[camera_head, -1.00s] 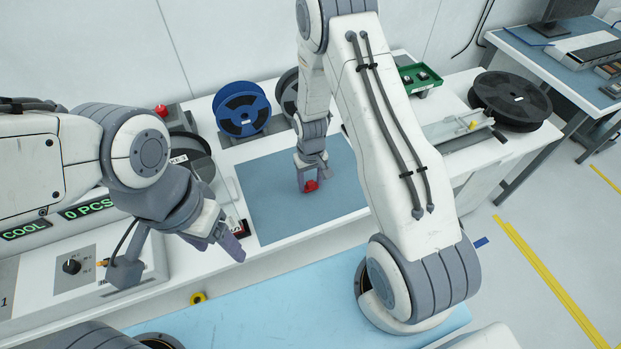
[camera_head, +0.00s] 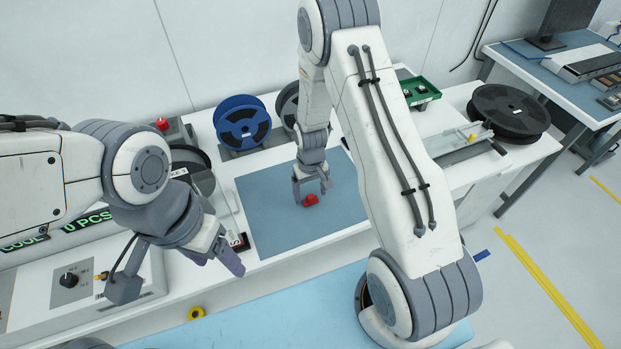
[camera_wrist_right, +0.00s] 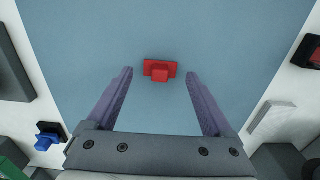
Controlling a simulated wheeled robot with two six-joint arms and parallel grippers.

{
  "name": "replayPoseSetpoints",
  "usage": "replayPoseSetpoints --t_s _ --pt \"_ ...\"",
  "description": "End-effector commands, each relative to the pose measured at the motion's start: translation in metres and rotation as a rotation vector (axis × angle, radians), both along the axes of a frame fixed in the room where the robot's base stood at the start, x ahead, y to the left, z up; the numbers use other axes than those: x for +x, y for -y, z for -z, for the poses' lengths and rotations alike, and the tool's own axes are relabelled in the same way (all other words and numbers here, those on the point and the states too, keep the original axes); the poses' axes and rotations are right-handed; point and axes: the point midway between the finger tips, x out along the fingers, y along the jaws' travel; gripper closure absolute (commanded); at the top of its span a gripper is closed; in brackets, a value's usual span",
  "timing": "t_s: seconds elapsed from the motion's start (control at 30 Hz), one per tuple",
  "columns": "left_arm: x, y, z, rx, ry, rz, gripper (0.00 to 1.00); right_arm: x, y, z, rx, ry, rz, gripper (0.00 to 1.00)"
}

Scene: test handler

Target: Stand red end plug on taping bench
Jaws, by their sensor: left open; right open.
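The red end plug (camera_head: 310,200) stands on the blue mat of the taping bench (camera_head: 270,215). In the right wrist view the plug (camera_wrist_right: 160,71) shows a wide flange with a smaller block in front, on bare mat. My right gripper (camera_head: 312,197) is open above the plug, and its fingers (camera_wrist_right: 160,88) lie to either side, apart from it. My left gripper (camera_head: 222,262) is open and empty at the bench's front edge, left of the mat.
A blue reel (camera_head: 242,122) stands at the back of the bench. A green tray (camera_head: 420,90) and a black reel (camera_head: 508,112) lie to the right. A grey control box (camera_head: 80,280) is at lower left. The mat around the plug is clear.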

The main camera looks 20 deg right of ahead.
Motion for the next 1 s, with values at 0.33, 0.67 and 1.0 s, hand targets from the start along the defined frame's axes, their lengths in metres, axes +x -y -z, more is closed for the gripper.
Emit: replayPoseSetpoints --t_s 0.33,0.67,1.0 --pt "0.000 0.000 0.021 0.001 -0.001 0.001 0.33 0.001 0.000 -0.065 0.000 0.006 0.000 0.14" --pt "0.000 0.000 0.028 0.001 -0.001 0.001 0.33 -0.001 -0.001 -0.108 0.000 0.001 -0.002 0.14" --pt "0.000 0.000 0.028 0.001 -0.001 0.001 0.33 -0.090 -0.104 -0.195 0.031 0.028 -0.275 0.14"
